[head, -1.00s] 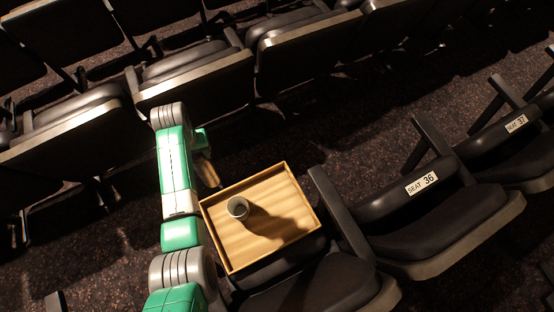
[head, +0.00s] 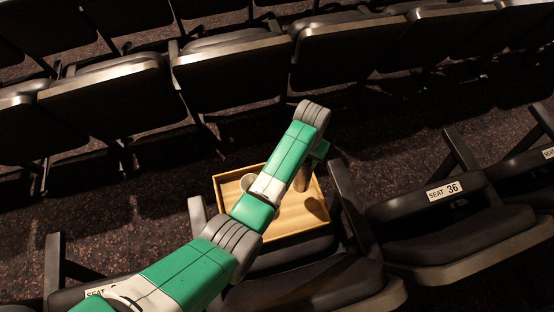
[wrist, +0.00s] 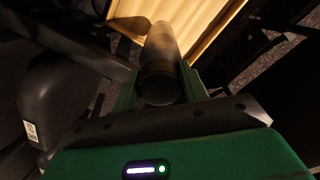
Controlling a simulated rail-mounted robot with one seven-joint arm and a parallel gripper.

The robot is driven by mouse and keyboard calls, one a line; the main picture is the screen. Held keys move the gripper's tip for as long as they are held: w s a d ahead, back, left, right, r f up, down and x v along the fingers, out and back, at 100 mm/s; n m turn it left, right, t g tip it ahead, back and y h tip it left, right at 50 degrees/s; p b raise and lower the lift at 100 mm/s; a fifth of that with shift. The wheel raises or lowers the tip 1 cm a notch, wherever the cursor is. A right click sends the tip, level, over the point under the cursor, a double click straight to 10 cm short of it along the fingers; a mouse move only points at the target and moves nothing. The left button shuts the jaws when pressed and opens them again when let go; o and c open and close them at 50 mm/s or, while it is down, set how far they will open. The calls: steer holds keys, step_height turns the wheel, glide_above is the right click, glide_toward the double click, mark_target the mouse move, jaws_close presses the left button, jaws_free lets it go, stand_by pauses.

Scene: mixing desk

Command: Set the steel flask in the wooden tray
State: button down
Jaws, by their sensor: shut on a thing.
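The steel flask (head: 301,179) is a slim cylinder with a dull brownish shine, hanging roughly upright below my gripper (head: 314,158) in the head view. In the wrist view the flask (wrist: 161,55) sits between the two fingers of my gripper (wrist: 160,90), which is shut on it. The wooden tray (head: 227,225) is a shallow light-wood box. The flask is over its right part, with a dark shadow on the tray floor to its lower right. I cannot tell whether the flask's base touches the floor. My arm hides the tray's middle.
A grey cup (head: 248,183) stands in the tray's left part, partly behind my arm. The tray rests among dark theatre seats, with an armrest (head: 349,208) close to its right side. The tray floor right of my arm is mostly clear.

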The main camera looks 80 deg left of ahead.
steer(key=shift+a+f+b, duration=0.1)
steer(key=shift+f+b, duration=2.25)
steer(key=shift+f, duration=2.7)
steer(key=c, duration=0.7)
jaws_free()
steer(key=shift+c, duration=0.2)
step_height(320, 180, up, 12)
steer(key=p, duration=0.5)
steer(key=shift+s, duration=0.15)
